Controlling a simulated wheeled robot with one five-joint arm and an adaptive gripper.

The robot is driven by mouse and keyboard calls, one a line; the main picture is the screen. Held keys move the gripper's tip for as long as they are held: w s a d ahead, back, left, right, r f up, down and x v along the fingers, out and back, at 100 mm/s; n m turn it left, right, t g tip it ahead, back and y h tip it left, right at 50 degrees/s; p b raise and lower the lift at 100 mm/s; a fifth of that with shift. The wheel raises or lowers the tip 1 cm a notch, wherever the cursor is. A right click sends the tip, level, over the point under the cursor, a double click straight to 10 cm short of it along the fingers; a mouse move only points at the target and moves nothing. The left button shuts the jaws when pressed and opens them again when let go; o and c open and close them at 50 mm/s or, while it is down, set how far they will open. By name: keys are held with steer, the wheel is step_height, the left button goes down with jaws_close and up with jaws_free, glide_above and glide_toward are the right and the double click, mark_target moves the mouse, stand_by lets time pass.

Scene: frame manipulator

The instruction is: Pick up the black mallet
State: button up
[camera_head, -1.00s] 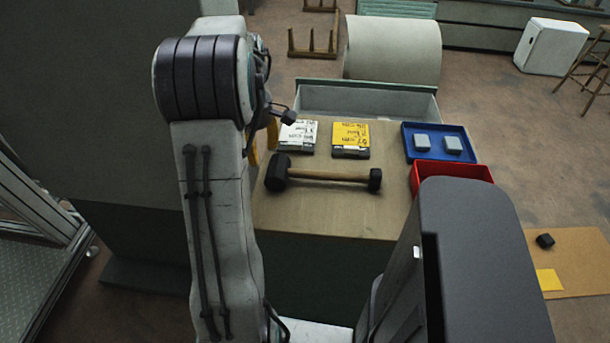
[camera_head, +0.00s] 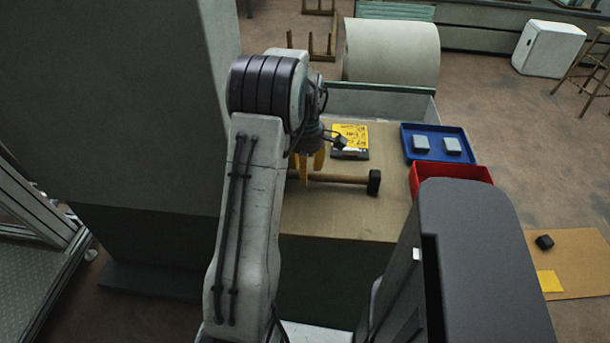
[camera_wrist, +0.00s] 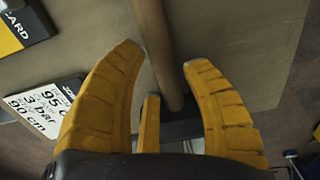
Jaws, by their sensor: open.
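The black mallet lies across the tan table.
A yellow card (camera_head: 350,135) lies just behind the handle. A white card (camera_wrist: 45,100) shows left in the wrist view. A blue tray (camera_head: 408,139) with two grey blocks and a red bin (camera_head: 451,170) stand to the right. The table (camera_head: 340,220) in front is clear.

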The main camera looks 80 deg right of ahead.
steer(key=shift+f, duration=1.1)
steer(key=shift+c, duration=0.3)
steer(key=shift+r, duration=0.1)
jaws_close()
